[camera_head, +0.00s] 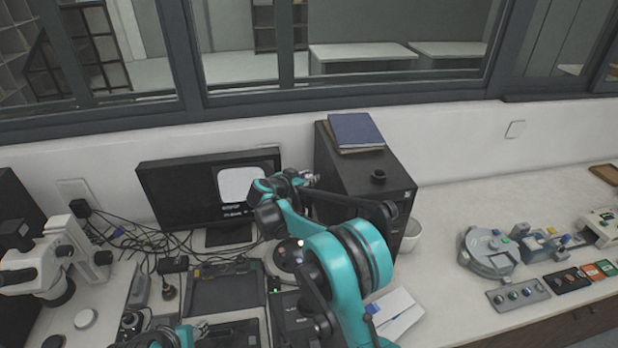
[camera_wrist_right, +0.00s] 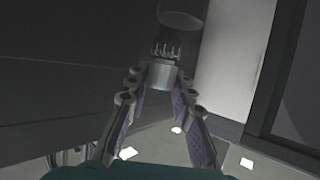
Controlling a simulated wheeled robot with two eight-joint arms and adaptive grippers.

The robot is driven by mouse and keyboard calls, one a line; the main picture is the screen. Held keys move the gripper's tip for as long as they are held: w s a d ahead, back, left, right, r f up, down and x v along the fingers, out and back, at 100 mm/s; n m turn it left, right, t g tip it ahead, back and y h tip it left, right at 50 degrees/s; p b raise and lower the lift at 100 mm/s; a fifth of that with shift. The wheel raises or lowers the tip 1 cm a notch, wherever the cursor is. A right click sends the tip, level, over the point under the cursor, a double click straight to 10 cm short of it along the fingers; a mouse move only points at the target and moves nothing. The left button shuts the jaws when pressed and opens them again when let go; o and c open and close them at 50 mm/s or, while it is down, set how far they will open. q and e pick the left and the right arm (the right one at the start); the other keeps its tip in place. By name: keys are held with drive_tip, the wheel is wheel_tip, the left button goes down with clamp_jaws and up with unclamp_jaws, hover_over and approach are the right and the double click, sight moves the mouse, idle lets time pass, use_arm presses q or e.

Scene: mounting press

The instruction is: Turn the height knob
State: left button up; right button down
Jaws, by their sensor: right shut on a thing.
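My right gripper (camera_head: 292,180) is raised in front of the monitor and beside the tall black cabinet. In the right wrist view, its two fingers (camera_wrist_right: 160,82) close on a small grey metal cylinder (camera_wrist_right: 158,74) with several thin pins standing on top. In the head view this held piece (camera_head: 308,178) is only a small bright shape. My left gripper (camera_head: 201,328) shows partly at the bottom edge, and its opening is unclear. I cannot pick out with certainty which part is the height knob.
The monitor (camera_head: 180,190) stands left. A round grey device (camera_head: 488,253) and a button panel (camera_head: 518,294) are at right. A microscope (camera_head: 45,262) stands far left. Bare counter (camera_head: 450,215) lies right of the cabinet.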

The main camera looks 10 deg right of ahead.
drive_tip(key=shift+n+t+y+b, duration=0.35)
drive_tip(key=shift+n+t+y, duration=0.05)
drive_tip(key=shift+n+y, duration=0.1)
drive_tip(key=shift+t, duration=0.3)
drive_tip(key=shift+y, duration=0.3)
drive_tip(key=c, duration=1.3)
unclamp_jaws()
drive_tip(key=v, duration=1.2)
